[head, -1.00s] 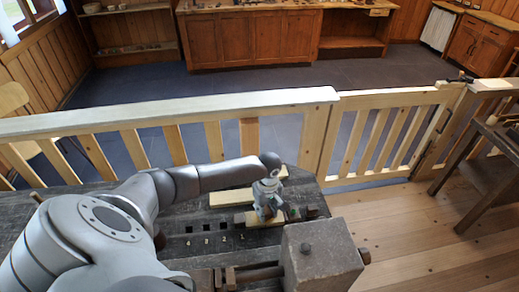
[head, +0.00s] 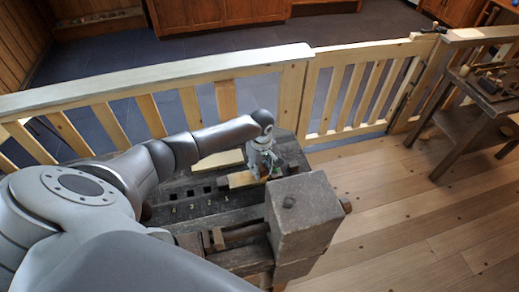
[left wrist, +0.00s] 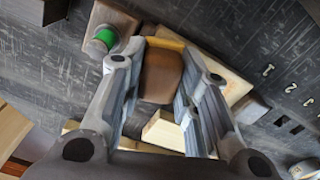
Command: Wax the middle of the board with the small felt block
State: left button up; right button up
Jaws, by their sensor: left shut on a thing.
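My left gripper (head: 263,172) is over the right end of a pale wooden board (head: 238,181) on the dark workbench. In the left wrist view its two fingers (left wrist: 160,98) are shut on a brown block (left wrist: 161,72) with a yellowish edge, which I take for the small felt block. The pale board (left wrist: 228,80) passes beneath the fingers and shows on both sides of them. Whether the block touches the board I cannot tell. My right gripper is not in view.
A second pale board (head: 217,160) lies behind the first. A small piece with a green round top (left wrist: 104,38) is beside the gripper. A large wooden vise block (head: 302,212) stands at the bench's front right. A pale railing (head: 150,82) runs behind the bench.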

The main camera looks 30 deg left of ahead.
aim_at(261, 168)
pick_arm(q)
jog(key=shift+r+p, duration=1.2)
jog(key=shift+p, duration=0.2)
jog(key=shift+r+p, duration=0.35)
jog(key=shift+r, duration=1.45)
jog(key=shift+r, duration=0.15)
jog(key=shift+r, duration=1.4)
jog(key=shift+f+b, duration=1.4)
jog(key=shift+f, duration=2.15)
jog(key=shift+f+b, duration=0.45)
jog(key=shift+f, duration=0.5)
